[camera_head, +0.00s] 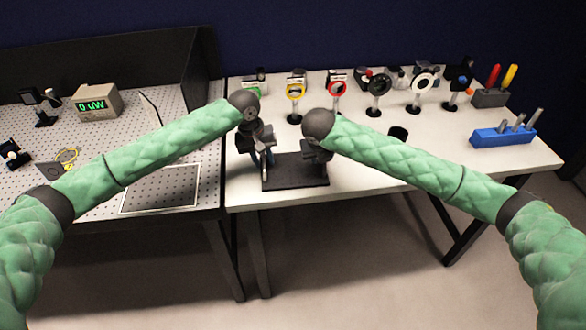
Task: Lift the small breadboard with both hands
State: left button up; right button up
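The small breadboard (294,173) is a dark flat plate near the front left of the white table. My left gripper (264,168) is at its left edge, with a light finger showing against the board. My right gripper (320,160) is at its right edge, and its fingers are mostly hidden behind the dark wrist. The board looks level and close to the tabletop. I cannot tell whether it touches the table, or whether either gripper is closed on it.
A blue tool holder (503,136) stands at the right. A perforated optical table (120,200) with a power meter (97,103) adjoins on the left.

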pick_arm(q)
jog(key=shift+s, duration=0.1)
pick_arm(e)
jog(key=shift+s+r, duration=0.1)
pick_arm(q)
grip_shut()
pick_arm(e)
jog(key=c, duration=0.6)
grip_shut()
pick_arm(q)
jog(key=shift+r, duration=0.1)
